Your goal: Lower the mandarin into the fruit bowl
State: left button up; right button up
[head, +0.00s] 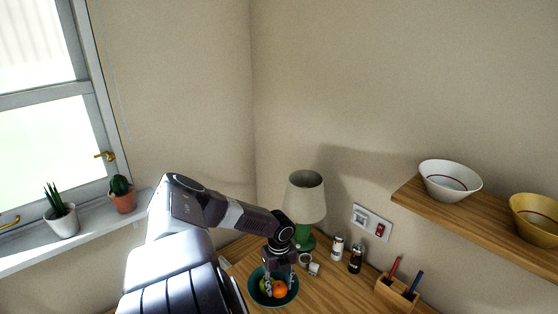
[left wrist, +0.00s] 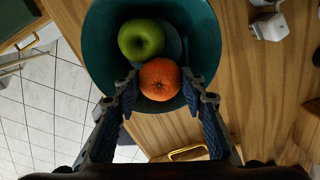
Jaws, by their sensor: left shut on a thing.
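The fruit bowl (head: 252,296) is dark teal and stands on the wooden worktop; it also shows in the left wrist view (left wrist: 100,45). A green apple (left wrist: 141,39) lies in it. The orange mandarin (left wrist: 159,79) is between the fingertips of my left gripper (left wrist: 160,84), which is shut on it. In the head view the mandarin (head: 280,289) appears within the bowl's outline, beside the apple (head: 264,286). My left gripper (head: 279,284) points down over the bowl. I cannot tell whether the mandarin touches the bowl or apple. My right gripper is out of view.
A green lamp (head: 305,200) stands behind the bowl. Small white items (head: 313,269), two shakers (head: 356,258) and a wooden pen holder (head: 396,291) stand to the right. A wall shelf (head: 470,226) holds a white bowl (head: 449,181) and a yellow bowl (head: 537,218).

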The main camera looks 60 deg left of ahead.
aim_at(279, 285)
pick_arm(q)
jog(key=o, duration=1.2)
jog(key=shift+o, duration=0.2)
notch_tip(279, 285, up, 12)
